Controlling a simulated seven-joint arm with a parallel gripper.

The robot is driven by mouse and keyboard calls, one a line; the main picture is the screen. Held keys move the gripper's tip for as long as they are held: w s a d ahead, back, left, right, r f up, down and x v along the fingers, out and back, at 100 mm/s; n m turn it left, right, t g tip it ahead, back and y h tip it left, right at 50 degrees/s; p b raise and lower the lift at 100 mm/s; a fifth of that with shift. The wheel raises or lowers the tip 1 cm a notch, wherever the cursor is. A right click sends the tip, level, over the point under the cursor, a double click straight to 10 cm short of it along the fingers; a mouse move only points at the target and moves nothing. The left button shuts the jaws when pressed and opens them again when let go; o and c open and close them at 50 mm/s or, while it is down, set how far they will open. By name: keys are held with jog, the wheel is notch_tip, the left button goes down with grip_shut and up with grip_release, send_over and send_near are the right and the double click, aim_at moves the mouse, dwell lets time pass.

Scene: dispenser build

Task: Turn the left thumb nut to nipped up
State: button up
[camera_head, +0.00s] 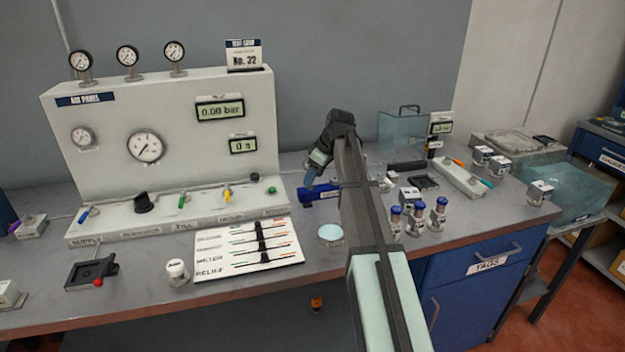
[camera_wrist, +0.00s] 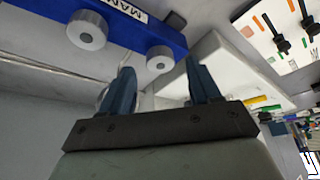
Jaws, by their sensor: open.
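A blue manifold block (camera_head: 318,193) with a white label lies on the bench under my gripper. In the wrist view the block (camera_wrist: 125,27) crosses the upper left and carries two round grey thumb nuts. One thumb nut (camera_wrist: 87,30) is at the picture's left, the other thumb nut (camera_wrist: 160,59) at its right end. My gripper (camera_wrist: 160,72) is open, its two blue fingers apart and empty. The right-hand nut shows just beyond the gap between the fingertips; contact cannot be told. In the head view my gripper (camera_head: 313,170) hangs over the block, and the nuts are too small to make out.
The white air panel (camera_head: 170,120) stands left of the manifold. A printed card (camera_head: 248,248) with dark clips lies in front of it. A round pale disc (camera_head: 331,233) and several blue-capped bottles (camera_head: 418,214) stand near my arm. A clear bin (camera_head: 400,130) stands behind.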

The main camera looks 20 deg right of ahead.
jog(key=shift+x, duration=1.1)
jog(key=c, duration=1)
